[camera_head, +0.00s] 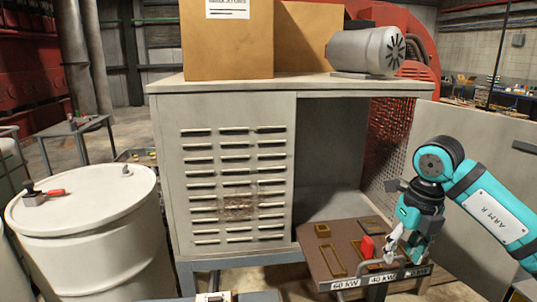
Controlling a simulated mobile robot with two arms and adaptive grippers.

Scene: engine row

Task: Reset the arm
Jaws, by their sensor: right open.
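My right arm (490,207) is teal and comes in from the right edge. My right gripper (391,247) is open and points down over the right part of a brown panel (322,262). It is close to a red block (367,247) on that panel; I cannot tell whether they touch. I see nothing between its fingers. My left gripper does not show.
The brown panel has recessed slots and labels reading 60 KW and 40 KW. A grey cabinet (232,120) stands behind, its right bay open. Cardboard boxes (228,45) and a grey motor (362,52) sit on top. A white drum (90,235) stands at left.

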